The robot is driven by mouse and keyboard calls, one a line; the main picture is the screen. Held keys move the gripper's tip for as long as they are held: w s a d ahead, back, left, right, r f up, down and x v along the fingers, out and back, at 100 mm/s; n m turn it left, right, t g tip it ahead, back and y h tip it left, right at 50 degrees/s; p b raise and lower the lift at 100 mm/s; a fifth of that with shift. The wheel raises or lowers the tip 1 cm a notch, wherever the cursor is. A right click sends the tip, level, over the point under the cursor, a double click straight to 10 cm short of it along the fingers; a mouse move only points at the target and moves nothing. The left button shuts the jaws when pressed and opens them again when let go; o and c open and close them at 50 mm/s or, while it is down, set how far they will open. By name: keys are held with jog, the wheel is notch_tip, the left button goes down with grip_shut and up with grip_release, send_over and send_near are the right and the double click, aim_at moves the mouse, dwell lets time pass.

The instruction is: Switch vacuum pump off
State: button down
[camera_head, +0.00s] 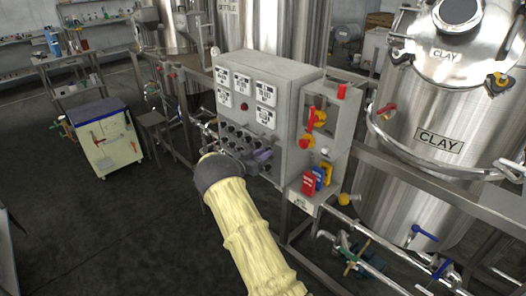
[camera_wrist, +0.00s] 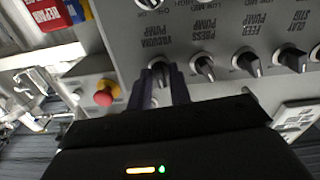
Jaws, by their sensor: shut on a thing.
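The vacuum pump knob (camera_wrist: 158,68) is a small dark rotary switch on the grey control panel (camera_head: 262,85), under the label "VACUUM PUMP", which reads upside down in the wrist view. My gripper (camera_wrist: 162,88) has its two dark fingers on either side of this knob and is shut on it. The fingers partly cover the knob, so its pointer setting is hard to read. In the head view my gripper (camera_head: 262,156) reaches the lower right part of the knob rows, and the knob is hidden there.
Other knobs sit close by: press pump (camera_wrist: 203,67), feed pump (camera_wrist: 247,63) and clay stir (camera_wrist: 291,58). A red mushroom button (camera_wrist: 103,97) and red tags (camera_head: 309,183) are beside the panel. A steel clay tank (camera_head: 432,165) stands at right.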

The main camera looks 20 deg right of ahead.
jog(key=n+p, duration=0.1)
jog(key=n, duration=0.4)
jog(key=shift+a+r+p, duration=0.1)
jog(key=shift+p, duration=0.25)
jog(key=shift+w, duration=0.1)
jog(key=c, duration=1.5)
grip_release()
jog(key=b+v, duration=0.2)
jog(key=v, duration=1.5)
jog(key=shift+a+b, duration=0.2)
jog(key=shift+b, duration=0.15)
